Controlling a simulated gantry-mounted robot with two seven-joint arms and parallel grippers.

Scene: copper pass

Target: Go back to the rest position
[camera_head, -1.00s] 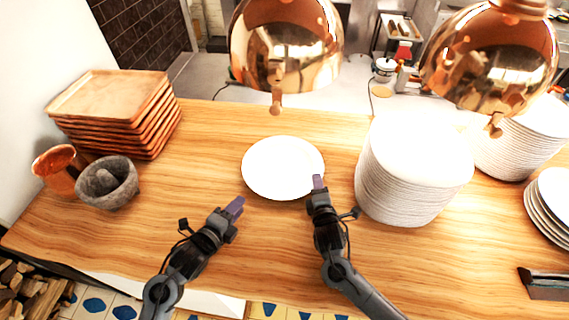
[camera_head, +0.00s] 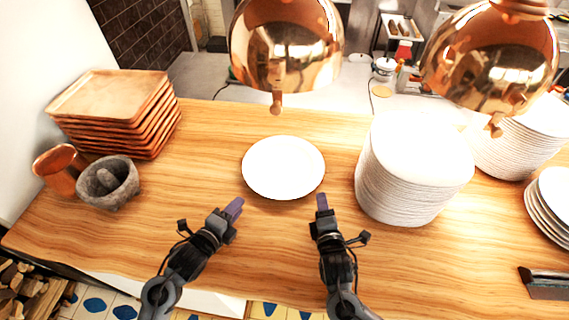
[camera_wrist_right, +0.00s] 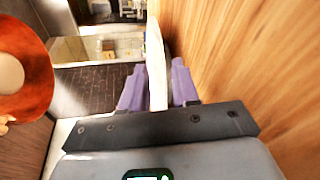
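A single white plate (camera_head: 283,167) lies flat on the wooden counter, in front of both grippers. My right gripper (camera_head: 322,203) is below and right of the plate, apart from it in the head view. In the right wrist view, its two purple fingers (camera_wrist_right: 157,88) are spread, with the thin white plate edge (camera_wrist_right: 156,60) seen in the gap between them. My left gripper (camera_head: 234,208) is below and left of the plate, apart from it. Its fingers overlap in this view, so their opening is hidden.
A tall stack of white plates (camera_head: 413,185) stands right of my right gripper. Wooden trays (camera_head: 115,110) and a stone mortar (camera_head: 108,183) are at the left. Copper lamps (camera_head: 286,45) hang above the counter's back. The counter's front (camera_head: 270,265) is clear between the arms.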

